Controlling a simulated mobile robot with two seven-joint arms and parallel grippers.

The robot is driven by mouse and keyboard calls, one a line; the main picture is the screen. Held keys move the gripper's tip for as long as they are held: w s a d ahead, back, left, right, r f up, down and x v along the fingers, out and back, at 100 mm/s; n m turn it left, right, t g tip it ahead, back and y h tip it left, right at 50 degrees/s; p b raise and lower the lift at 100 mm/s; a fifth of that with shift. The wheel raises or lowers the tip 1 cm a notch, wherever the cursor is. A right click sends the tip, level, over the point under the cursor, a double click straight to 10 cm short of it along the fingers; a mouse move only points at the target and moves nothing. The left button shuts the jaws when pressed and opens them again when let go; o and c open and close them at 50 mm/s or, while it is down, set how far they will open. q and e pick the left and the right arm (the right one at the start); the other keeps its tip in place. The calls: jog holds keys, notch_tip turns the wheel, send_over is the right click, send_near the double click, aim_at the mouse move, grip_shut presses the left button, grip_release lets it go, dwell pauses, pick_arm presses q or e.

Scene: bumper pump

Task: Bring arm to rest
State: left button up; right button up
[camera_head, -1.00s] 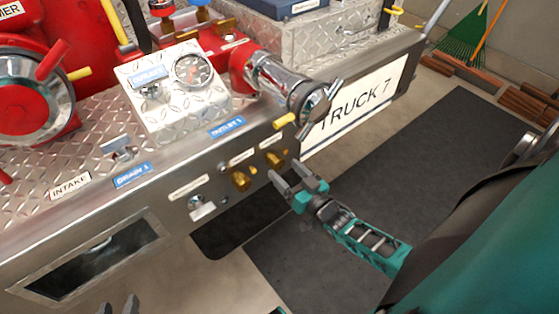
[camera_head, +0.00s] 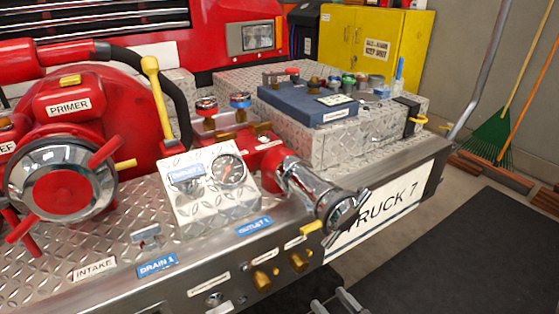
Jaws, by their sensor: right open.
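My right gripper (camera_head: 334,299) shows only by its grey fingertips at the bottom edge, in front of the truck's bumper. The fingers are apart with nothing between them. The rest of my right arm is below the picture. The fingertips are below and to the right of the brass knobs on the bumper's front face, such as the right brass knob (camera_head: 299,261). I cannot tell whether they touch the bumper. My left gripper is out of view.
The red pump (camera_head: 75,150), a gauge panel (camera_head: 215,190) and a chrome outlet (camera_head: 320,195) stand on the diamond-plate bumper. The TRUCK 7 sign (camera_head: 385,210) is on its front. A yellow cabinet (camera_head: 375,45) stands behind. The dark floor mat (camera_head: 470,250) at right is clear.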

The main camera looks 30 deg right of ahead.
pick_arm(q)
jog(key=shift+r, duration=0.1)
pick_arm(e)
jog(key=shift+a+r, duration=0.1)
pick_arm(q)
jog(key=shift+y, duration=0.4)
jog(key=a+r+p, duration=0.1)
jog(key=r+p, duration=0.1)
jog(key=p, duration=0.1)
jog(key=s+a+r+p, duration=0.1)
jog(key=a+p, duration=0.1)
jog(key=p, duration=0.2)
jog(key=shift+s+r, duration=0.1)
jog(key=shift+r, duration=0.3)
pick_arm(e)
jog(key=s+a+r+n+g, duration=0.2)
jog(key=a+r+g, duration=0.1)
jog(key=a+r, duration=0.2)
jog(key=s+a+r+n+g+y, duration=0.1)
jog(key=a+r+g, duration=0.3)
jog(key=a, duration=0.4)
jog(key=shift+s+r+n, duration=0.4)
jog(key=shift+s, duration=0.4)
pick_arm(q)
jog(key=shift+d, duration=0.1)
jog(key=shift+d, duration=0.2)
pick_arm(e)
jog(key=shift+c, duration=0.4)
